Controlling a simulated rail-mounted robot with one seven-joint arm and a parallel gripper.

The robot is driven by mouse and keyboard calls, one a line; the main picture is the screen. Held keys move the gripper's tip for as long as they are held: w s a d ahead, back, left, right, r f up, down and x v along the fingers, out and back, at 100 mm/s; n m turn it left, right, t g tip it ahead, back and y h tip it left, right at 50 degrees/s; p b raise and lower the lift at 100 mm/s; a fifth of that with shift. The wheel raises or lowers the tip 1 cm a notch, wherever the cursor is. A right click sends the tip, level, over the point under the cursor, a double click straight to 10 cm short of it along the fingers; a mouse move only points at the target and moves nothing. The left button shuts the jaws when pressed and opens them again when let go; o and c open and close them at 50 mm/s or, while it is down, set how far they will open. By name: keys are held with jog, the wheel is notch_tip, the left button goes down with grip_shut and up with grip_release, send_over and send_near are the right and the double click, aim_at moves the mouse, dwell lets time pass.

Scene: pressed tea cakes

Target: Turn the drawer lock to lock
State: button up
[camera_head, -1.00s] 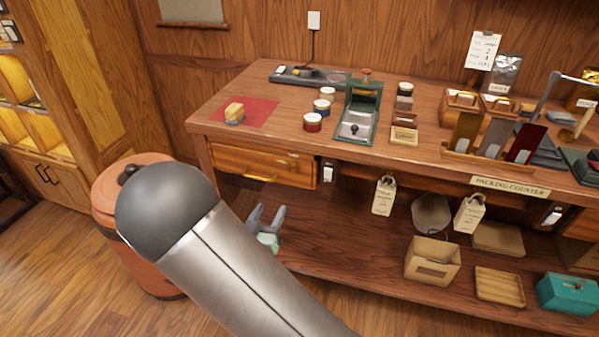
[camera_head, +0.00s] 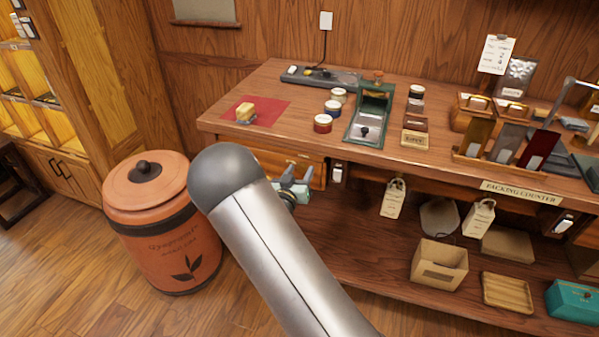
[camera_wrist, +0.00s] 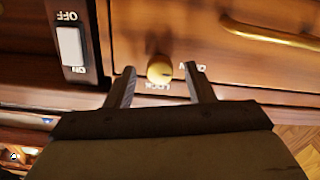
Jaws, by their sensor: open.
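The drawer lock's round brass knob (camera_wrist: 159,69) sits on the wooden drawer front (camera_wrist: 200,30) in the wrist view. Labels reading LOCK and OPEN show upside down beside it; I cannot tell which one the knob points to. My gripper (camera_wrist: 159,72) is open, with one finger on each side of the knob and gaps visible between. In the head view my gripper (camera_head: 292,185) is in front of the drawer (camera_head: 318,172) under the counter's left end. My arm hides part of the drawer there, and the knob is not visible in that view.
A rocker switch (camera_wrist: 71,47) marked OFF and ON is beside the drawer, with a brass drawer handle (camera_wrist: 265,35) on the other side. An orange canister (camera_head: 165,235) stands left of my arm. The counter top (camera_head: 235,88) above holds jars and boxes; a lower shelf (camera_head: 350,260) runs below.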

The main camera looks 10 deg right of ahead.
jog(key=shift+w+d, duration=0.1)
jog(key=shift+w, duration=0.1)
jog(key=shift+c, duration=0.3)
jog(key=c, duration=0.9)
jog(key=shift+c, duration=0.2)
